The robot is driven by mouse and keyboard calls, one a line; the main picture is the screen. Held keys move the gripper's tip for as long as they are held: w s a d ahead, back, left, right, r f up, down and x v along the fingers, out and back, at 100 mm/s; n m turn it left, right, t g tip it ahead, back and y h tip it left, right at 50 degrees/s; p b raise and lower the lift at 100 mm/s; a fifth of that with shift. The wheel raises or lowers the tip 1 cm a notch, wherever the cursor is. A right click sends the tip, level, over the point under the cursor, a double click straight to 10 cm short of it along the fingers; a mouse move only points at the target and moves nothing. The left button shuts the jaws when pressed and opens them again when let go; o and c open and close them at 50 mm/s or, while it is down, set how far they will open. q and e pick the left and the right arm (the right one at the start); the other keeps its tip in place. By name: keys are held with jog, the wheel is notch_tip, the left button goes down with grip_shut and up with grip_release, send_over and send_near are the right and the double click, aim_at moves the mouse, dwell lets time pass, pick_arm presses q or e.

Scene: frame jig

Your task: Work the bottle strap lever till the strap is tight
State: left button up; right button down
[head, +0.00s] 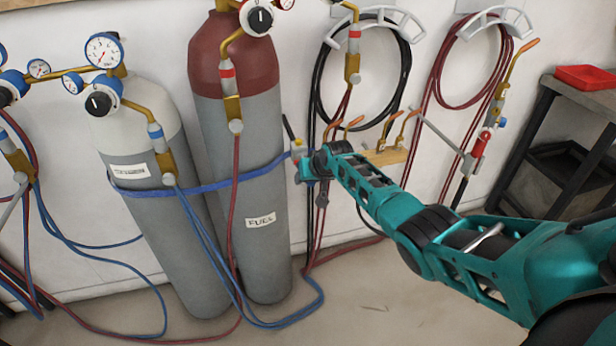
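A blue strap (215,185) runs across the fronts of a grey oxygen bottle with a pale top (150,215) and a grey fuel bottle with a dark red top (262,260). Its right end reaches the wall side beside the fuel bottle, where my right gripper (303,165) is. A thin dark stick, perhaps the strap lever (288,128), points up just left of the gripper. The gripper hides much of the buckle area, and I cannot tell whether its fingers are closed on the lever. My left gripper is out of view.
Blue and red hoses (190,235) hang from the regulators and trail over the floor in front of the bottles. A coiled black hose (320,85) and a coiled red hose (440,75) hang on the wall. A dark shelf cart with a red tray (588,77) stands at right.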

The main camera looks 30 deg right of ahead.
jog(key=shift+s+a+f, duration=0.1)
jog(key=shift+s+f, duration=0.1)
dwell(0.3)
jog(key=c, duration=0.8)
grip_release()
jog(key=shift+c, duration=0.2)
jog(key=shift+w+r, duration=0.1)
jog(key=shift+r, duration=0.05)
jog(key=shift+s+r+p, duration=0.3)
jog(key=shift+r+p, duration=0.15)
jog(key=shift+r, duration=0.05)
jog(key=p+v, duration=0.2)
jog(key=v, duration=0.2)
jog(key=shift+s+r, duration=0.1)
jog(key=shift+r, duration=0.2)
jog(key=v, duration=0.7)
jog(key=shift+s, duration=0.15)
